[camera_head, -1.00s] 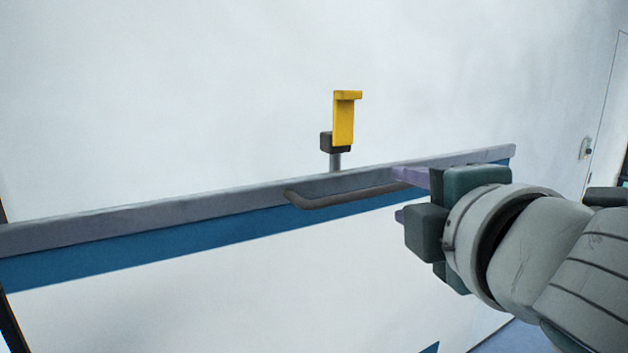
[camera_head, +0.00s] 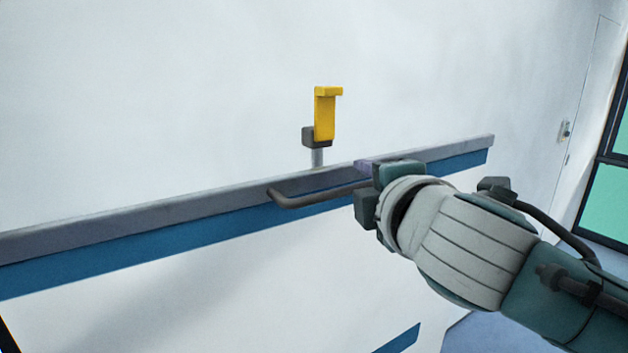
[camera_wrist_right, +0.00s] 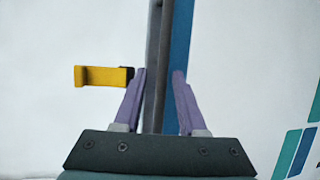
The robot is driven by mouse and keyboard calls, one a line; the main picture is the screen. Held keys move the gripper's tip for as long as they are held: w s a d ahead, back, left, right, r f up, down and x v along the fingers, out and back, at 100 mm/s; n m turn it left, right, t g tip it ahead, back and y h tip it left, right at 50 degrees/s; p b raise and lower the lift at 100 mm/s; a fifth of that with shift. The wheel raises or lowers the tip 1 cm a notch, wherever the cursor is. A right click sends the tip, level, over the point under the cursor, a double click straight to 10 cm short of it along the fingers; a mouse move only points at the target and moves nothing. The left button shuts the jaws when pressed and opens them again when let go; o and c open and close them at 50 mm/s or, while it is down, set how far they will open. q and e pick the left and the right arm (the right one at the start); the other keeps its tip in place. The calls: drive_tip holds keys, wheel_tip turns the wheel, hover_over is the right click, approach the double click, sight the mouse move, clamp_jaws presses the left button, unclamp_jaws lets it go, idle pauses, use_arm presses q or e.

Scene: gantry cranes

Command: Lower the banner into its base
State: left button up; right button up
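The banner shows as a long grey top rail (camera_head: 130,213) over a blue band (camera_head: 130,245) and a white sheet (camera_head: 200,300). A dark bar handle (camera_head: 310,197) projects from the rail. My right gripper (camera_head: 362,180) is at the handle's right end; its lower finger is hidden in the head view. In the right wrist view, its two purple fingers (camera_wrist_right: 159,75) stand apart, open, with the dark bar and grey rail showing between them. A yellow hook piece (camera_head: 325,115) on a post stands behind the rail; it also shows in the wrist view (camera_wrist_right: 100,76). The banner's base is not in view.
A pale wall (camera_head: 160,90) fills the background. A door with a handle (camera_head: 565,130) and a dark-framed window (camera_head: 608,195) are at the right. Blue floor (camera_head: 480,330) shows at lower right. The space in front of the banner's left part is clear.

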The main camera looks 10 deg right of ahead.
clamp_jaws()
drive_tip(key=shift+r, duration=0.15)
idle(1.0)
